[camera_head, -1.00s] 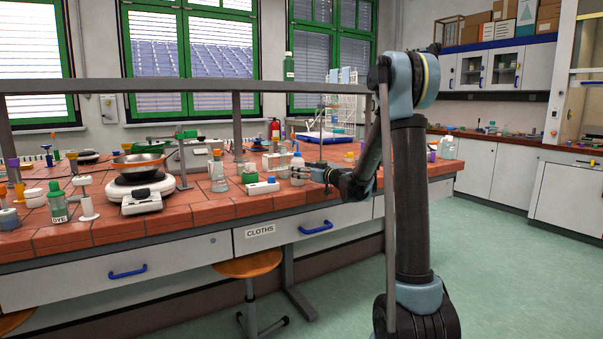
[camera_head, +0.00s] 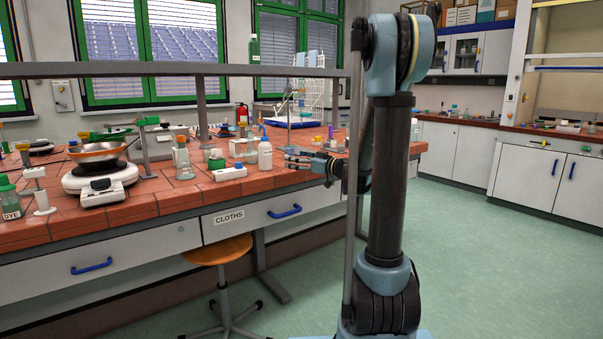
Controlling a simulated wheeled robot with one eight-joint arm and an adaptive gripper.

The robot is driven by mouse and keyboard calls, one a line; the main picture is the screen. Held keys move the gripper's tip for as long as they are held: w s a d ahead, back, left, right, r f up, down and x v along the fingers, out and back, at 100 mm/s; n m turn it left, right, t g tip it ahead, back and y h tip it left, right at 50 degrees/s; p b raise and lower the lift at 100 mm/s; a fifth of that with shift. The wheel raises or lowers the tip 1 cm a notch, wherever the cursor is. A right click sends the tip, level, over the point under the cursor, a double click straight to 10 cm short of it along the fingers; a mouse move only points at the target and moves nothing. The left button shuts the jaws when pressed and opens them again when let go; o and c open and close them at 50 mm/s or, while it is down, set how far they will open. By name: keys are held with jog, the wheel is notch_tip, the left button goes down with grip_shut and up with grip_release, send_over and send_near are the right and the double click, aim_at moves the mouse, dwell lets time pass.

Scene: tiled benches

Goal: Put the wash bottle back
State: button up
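A white bottle with a blue top (camera_head: 265,154), which looks like the wash bottle, stands upright on the red tiled bench (camera_head: 150,207), near its front edge. My gripper (camera_head: 287,156) is just right of the bottle at bench height, with its fingers pointing left toward it. The two fingers look apart, with nothing between them. A small gap shows between the fingertips and the bottle.
A hotplate (camera_head: 98,178) carries a pan. A rail (camera_head: 180,69) on posts crosses above the bench. A stool (camera_head: 217,250) stands below.

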jog(key=s+f+m+g+h, duration=0.25)
jog(key=s+f, duration=0.25)
jog(key=s, duration=0.5)
jog(key=s+f+m+g+h, duration=0.1)
jog(key=s+f+g+h, duration=0.25)
jog(key=s, duration=0.75)
jog(key=s+d+f+m+g+h, duration=0.1)
jog(key=s+d+f+m+h, duration=0.2)
jog(key=s+d+f, duration=0.3)
jog(key=s+d+f+m+g+h, duration=0.2)
jog(key=s+d+f, duration=0.4)
jog(key=s, duration=0.8)
jog(key=shift+s+d+f+m+h, duration=0.25)
jog(key=shift+d+m+h, duration=0.4)
jog(key=shift+d+h, duration=0.95)
jog(key=shift+d, duration=0.15)
